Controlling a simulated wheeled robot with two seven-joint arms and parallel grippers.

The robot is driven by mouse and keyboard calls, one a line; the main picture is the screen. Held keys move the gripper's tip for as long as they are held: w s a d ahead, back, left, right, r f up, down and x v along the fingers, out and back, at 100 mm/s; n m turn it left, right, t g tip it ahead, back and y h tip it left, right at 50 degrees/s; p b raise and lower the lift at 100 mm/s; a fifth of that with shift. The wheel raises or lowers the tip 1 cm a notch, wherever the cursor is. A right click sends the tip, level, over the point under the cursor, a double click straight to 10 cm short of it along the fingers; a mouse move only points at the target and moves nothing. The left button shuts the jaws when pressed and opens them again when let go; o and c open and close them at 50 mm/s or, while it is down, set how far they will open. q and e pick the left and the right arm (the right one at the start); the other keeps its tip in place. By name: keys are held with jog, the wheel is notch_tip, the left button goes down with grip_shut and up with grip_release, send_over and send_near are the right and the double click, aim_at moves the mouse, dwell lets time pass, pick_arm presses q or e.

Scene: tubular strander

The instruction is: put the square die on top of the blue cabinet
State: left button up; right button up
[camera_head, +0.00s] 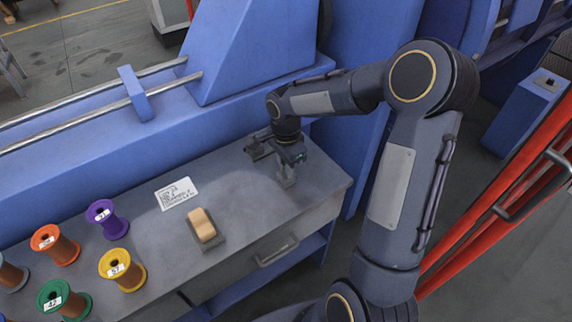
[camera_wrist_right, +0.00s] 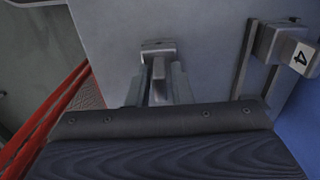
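My right gripper (camera_head: 288,178) points down at the far right end of the grey workbench (camera_head: 325,178). In the right wrist view its fingers (camera_wrist_right: 163,78) stand apart, with a grey metal piece (camera_wrist_right: 158,50) between and just beyond them. I cannot tell whether they touch it, or whether it is the square die. A blue cabinet (camera_head: 517,115) stands at the right, with a small grey item on top. My left gripper is out of view.
On the bench are a tan-topped block (camera_head: 202,224), a printed card (camera_head: 176,193) and several spools, including a yellow one (camera_head: 122,269). Blue machinery (camera_head: 250,50) rises behind the bench. A red frame (camera_head: 500,190) stands in front of the cabinet.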

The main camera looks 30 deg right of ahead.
jog(key=shift+o, duration=1.1)
jog(key=shift+r, duration=0.2)
notch_tip(320, 180, up, 12)
jog(key=p, duration=0.2)
jog(key=s+a+n+t+y, duration=0.2)
jog(key=s+n, duration=0.5)
jog(key=s, duration=0.4)
jog(key=s+a+r+n+t+y, duration=0.1)
jog(key=s+a+n+t, duration=0.2)
jog(key=s+a+n, duration=0.2)
jog(key=s+n, duration=0.3)
jog(key=s, duration=0.3)
jog(key=shift+a+n+t+y, duration=0.25)
jog(key=shift+n+t+y, duration=0.05)
jog(key=shift+y, duration=0.1)
jog(key=shift+s, duration=0.1)
